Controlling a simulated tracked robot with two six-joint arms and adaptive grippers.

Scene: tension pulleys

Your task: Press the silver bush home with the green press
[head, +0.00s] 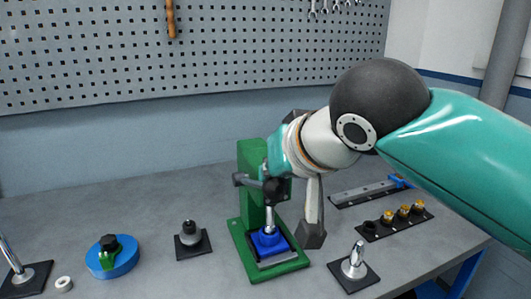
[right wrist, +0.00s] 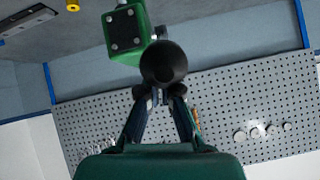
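The green press (head: 250,170) stands mid-bench, with a blue block (head: 268,240) on its base. A silver ram (head: 268,215) comes down to this block. I cannot make out the silver bush there. My right gripper (head: 277,165) is at the press head, seen from behind, its tips mostly hidden. In the right wrist view, its two dark fingers (right wrist: 159,97) converge just below a round black knob (right wrist: 163,62). I cannot tell whether they clasp it. The press head (right wrist: 127,32) shows beyond. My left gripper is out of view.
A silver post (head: 353,262) on a black plate stands right of the press. A black strip with brass pieces (head: 403,212) and a grey rail (head: 360,192) lie further right. Left are a grey part (head: 189,231), a blue disc (head: 111,262) and a white ring (head: 63,284).

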